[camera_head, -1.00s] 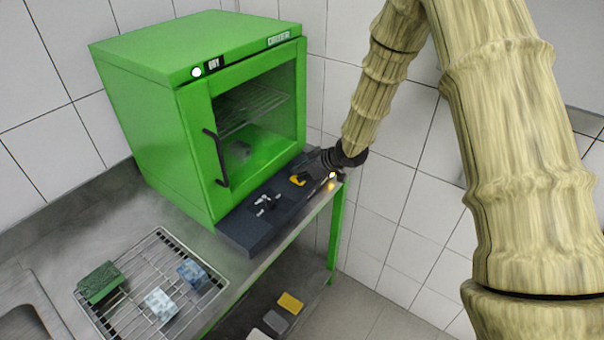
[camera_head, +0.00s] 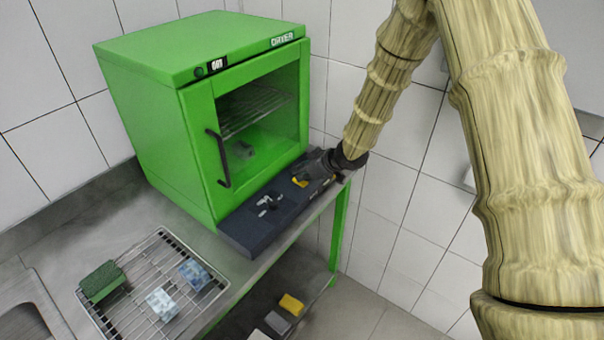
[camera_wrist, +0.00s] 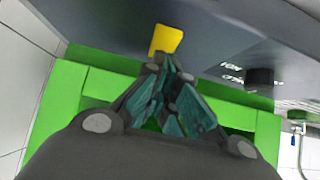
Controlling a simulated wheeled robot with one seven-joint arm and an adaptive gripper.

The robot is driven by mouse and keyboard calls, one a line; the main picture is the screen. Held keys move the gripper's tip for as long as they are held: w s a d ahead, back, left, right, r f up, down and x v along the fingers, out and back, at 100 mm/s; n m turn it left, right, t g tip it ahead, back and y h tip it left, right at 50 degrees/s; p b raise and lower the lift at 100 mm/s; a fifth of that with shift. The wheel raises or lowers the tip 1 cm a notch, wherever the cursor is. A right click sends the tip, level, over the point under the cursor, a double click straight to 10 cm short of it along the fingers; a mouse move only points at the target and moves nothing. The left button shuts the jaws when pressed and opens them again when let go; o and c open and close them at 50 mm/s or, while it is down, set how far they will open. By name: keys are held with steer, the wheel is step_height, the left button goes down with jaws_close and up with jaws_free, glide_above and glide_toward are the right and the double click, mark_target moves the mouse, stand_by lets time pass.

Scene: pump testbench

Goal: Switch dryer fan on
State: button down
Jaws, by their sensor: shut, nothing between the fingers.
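The green dryer (camera_head: 160,140) stands on the metal counter with its door shut. A dark control panel (camera_head: 262,230) lies along the front of its base. A yellow switch piece (camera_head: 300,182) sits on the panel; it also shows in the wrist view (camera_wrist: 166,40). My gripper (camera_head: 309,176) is shut and empty at the right part of the panel, its tips close beside the yellow piece. In the wrist view my fingertips (camera_wrist: 160,62) are just below the yellow piece; whether they touch is unclear. A round indicator (camera_head: 199,72) on the dryer's top front looks dark.
A black knob (camera_wrist: 260,78) with white lettering stands on the panel to the right in the wrist view. A wire rack (camera_head: 185,315) with several small blocks lies on the counter at the left. A lower shelf holds a yellow block (camera_head: 291,305). White tiled walls stand behind.

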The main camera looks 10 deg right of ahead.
mark_target(305, 184)
stand_by(0.3)
steer(key=r+p, duration=0.2)
steer(key=r, duration=0.1)
steer(key=r+p, duration=0.1)
steer(key=p, duration=0.1)
steer(key=shift+s+d+r, duration=0.2)
steer(key=shift+s+d, duration=0.05)
steer(key=shift+s+d+b, duration=0.3)
steer(key=shift+b, duration=0.15)
steer(key=b+v, duration=0.2)
steer(key=v, duration=0.7)
steer(key=shift+s+f, duration=0.25)
steer(key=shift+f, duration=0.05)
steer(key=shift+d, duration=0.15)
steer(key=shift+f, duration=0.1)
